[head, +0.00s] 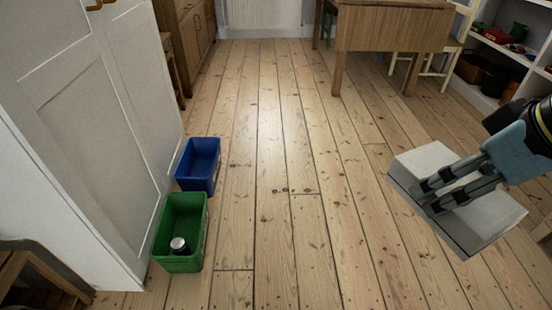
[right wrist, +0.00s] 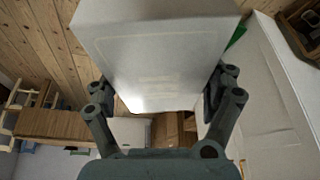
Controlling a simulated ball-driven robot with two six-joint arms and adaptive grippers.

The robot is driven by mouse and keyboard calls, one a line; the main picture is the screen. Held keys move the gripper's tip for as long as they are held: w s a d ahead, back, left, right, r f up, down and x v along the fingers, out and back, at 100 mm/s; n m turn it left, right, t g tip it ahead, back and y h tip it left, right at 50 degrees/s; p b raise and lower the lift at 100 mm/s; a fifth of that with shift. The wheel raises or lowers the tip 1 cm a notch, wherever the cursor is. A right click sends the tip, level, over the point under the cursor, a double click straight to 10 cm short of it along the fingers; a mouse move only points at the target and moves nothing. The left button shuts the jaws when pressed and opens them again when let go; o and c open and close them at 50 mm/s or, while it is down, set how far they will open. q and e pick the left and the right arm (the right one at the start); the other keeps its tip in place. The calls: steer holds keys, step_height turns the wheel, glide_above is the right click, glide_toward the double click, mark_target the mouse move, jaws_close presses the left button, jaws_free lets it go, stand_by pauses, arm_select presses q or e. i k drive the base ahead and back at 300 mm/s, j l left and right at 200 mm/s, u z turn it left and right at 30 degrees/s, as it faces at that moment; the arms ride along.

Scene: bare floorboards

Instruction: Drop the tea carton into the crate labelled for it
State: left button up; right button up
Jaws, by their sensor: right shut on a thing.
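A plain white-grey carton (head: 424,161) is held in my right gripper (head: 430,196), at the right of the head view above the floor. The gripper's fingers are shut on it. In the right wrist view the carton (right wrist: 155,45) fills the upper middle between the two fingers (right wrist: 160,92); no print on it can be read. A blue crate (head: 182,168) and a green crate (head: 163,222) stand on the floor at the left, well apart from the carton. I cannot see a label on either crate. My left gripper is not in view.
A dark can with a pale top (head: 179,245) is in the green crate. A white cabinet (head: 95,110) stands left of the crates. A wooden table (head: 392,30) and white shelves (head: 490,62) are at the back right. The middle floorboards are clear.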

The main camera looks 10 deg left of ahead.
mark_target(202, 174)
steer(key=i, duration=2.15)
steer(key=i+l+u, duration=0.1)
steer(key=i, duration=2.05)
steer(key=i+u, duration=0.1)
steer(key=u, duration=0.4)
steer(key=l+u, duration=0.1)
steer(key=u, duration=0.4)
steer(key=i+l+u, duration=0.1)
steer(key=u, duration=0.4)
steer(key=i+l+u, duration=0.1)
steer(key=u, duration=0.35)
